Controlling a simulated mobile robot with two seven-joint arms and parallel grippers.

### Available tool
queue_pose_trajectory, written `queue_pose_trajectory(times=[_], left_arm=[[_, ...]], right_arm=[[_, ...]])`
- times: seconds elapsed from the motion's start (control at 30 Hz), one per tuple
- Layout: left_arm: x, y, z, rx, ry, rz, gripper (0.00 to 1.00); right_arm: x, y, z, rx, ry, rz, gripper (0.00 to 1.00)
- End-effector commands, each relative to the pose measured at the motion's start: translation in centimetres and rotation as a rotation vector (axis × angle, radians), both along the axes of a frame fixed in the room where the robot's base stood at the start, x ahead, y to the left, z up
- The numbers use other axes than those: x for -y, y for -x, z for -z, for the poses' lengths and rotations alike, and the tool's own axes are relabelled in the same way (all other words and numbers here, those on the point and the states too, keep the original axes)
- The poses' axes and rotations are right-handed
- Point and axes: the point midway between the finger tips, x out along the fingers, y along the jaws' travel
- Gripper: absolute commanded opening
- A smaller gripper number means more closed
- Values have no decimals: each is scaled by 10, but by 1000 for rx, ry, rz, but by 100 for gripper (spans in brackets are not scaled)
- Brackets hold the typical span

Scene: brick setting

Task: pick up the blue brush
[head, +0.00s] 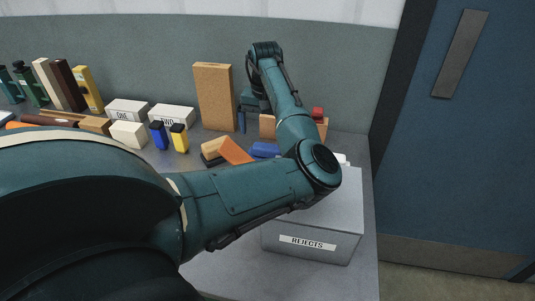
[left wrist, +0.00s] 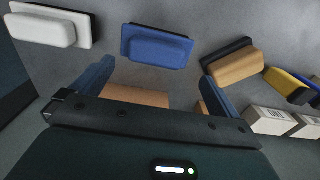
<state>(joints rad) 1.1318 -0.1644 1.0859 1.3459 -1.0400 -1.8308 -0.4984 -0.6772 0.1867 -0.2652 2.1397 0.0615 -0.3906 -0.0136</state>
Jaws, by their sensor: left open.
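The blue brush (head: 264,150) lies on the counter behind my forearm, which hides part of it in the head view. In the left wrist view the blue brush (left wrist: 158,47) lies whole, just beyond and between my fingertips, apart from them. My left gripper (left wrist: 153,88) is open with blue fingers. In the head view only one finger of it shows clearly. A brown block (left wrist: 135,95) shows between the fingers, partly hidden by the gripper body. My right gripper is not in view.
A white brush (left wrist: 52,27) and a wood-and-black brush (left wrist: 233,63) flank the blue one. A tall cork-coloured block (head: 214,95) stands near the wall. A grey REJECTS box (head: 345,225) stands at the front right. Several bricks and labelled boxes crowd the left.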

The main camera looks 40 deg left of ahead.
Motion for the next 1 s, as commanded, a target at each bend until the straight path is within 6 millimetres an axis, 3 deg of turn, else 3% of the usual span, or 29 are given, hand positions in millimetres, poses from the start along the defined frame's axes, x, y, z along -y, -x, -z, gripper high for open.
queue_pose_trajectory(times=[0.17, 0.5, 0.8, 1.0], left_arm=[[2, 0, 13, -1, 2, 1, 100], [9, 1, 57, -1, 2, 1, 100], [8, 1, 61, 0, 1, 0, 99], [8, 1, 61, 0, 1, 0, 83]], right_arm=[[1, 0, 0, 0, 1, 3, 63], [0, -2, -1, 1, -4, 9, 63], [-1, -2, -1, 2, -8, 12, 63], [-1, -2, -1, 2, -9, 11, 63]])
